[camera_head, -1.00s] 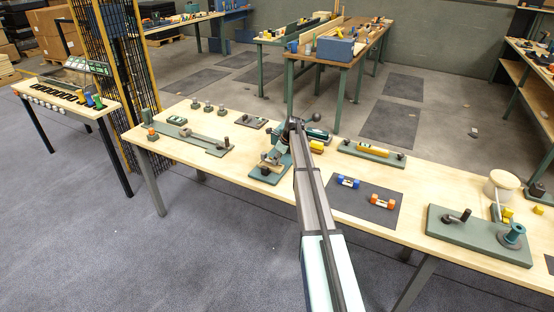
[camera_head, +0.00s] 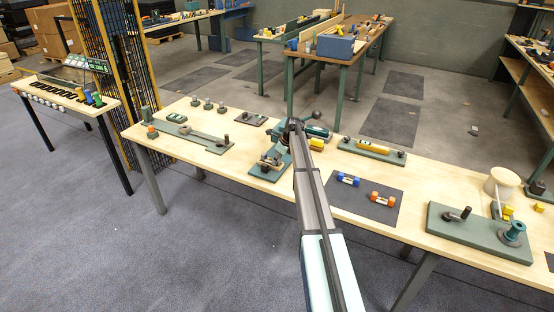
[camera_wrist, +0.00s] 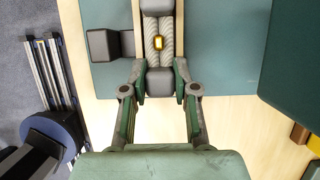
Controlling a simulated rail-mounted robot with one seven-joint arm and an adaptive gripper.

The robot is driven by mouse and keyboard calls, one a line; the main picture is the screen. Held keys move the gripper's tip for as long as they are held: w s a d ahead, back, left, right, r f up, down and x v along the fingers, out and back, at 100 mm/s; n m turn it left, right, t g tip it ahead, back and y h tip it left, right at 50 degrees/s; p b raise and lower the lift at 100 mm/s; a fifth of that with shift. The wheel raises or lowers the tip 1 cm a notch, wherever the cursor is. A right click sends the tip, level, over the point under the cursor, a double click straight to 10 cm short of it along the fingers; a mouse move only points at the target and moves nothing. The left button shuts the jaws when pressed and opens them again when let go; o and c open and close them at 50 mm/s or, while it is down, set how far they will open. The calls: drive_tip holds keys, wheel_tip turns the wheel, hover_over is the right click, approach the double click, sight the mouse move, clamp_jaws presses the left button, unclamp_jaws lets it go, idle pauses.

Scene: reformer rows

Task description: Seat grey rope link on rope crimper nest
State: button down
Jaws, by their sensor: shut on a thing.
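The grey rope link (camera_wrist: 160,82) shows in the wrist view as grey end caps joined by pale twisted rope strands, with a gold band at the middle. My gripper (camera_wrist: 160,70) is shut on its near end cap, one finger on each side. The link lies lengthwise between two cream rails of the rope crimper nest (camera_wrist: 179,32), over a green base plate (camera_wrist: 225,45). I cannot tell whether it touches the nest floor. In the head view the crimper (camera_head: 262,172) is below my wrist; the link is too small to make out.
A dark grey block (camera_wrist: 103,45) sits left of the nest. A blue link (camera_head: 348,180) and an orange link (camera_head: 383,198) lie on a dark mat (camera_head: 352,207) to the right. Bare wood (camera_head: 225,170) lies left of the crimper.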

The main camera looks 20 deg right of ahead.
drive_tip(key=shift+f, duration=0.15)
drive_tip(key=c, duration=0.8)
unclamp_jaws()
drive_tip(key=v, duration=1.2)
drive_tip(key=shift+a, duration=0.1)
